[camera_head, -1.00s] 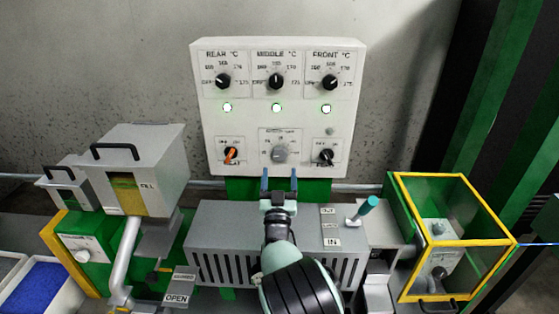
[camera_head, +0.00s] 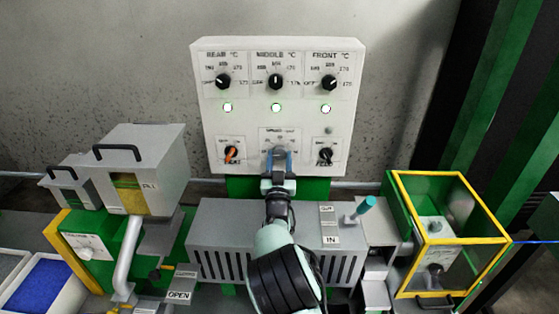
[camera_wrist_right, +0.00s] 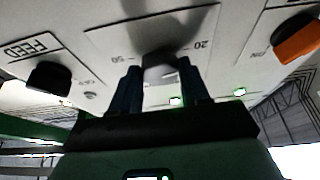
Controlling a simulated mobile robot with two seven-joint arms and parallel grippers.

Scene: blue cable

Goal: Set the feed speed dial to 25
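The grey feed speed dial (camera_head: 279,151) is in the lower middle of the white control panel, on a plate with a printed scale. My right gripper (camera_head: 280,160) has come up from below, and its two blue fingers stand on either side of the dial. In the right wrist view the dial (camera_wrist_right: 160,70) sits between the fingers (camera_wrist_right: 160,90), with narrow gaps seeming to show; contact is not clear. The fingers are apart. The scale shows 20 and 50 in the wrist view, but the dial's pointer cannot be read. My left gripper is not in view.
An orange switch (camera_head: 231,153) and a black FEED knob (camera_head: 325,155) flank the dial. Three black temperature knobs with lit green lamps (camera_head: 277,107) are above. A slotted grey housing (camera_head: 215,245) and a teal-topped lever (camera_head: 365,206) stand below.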

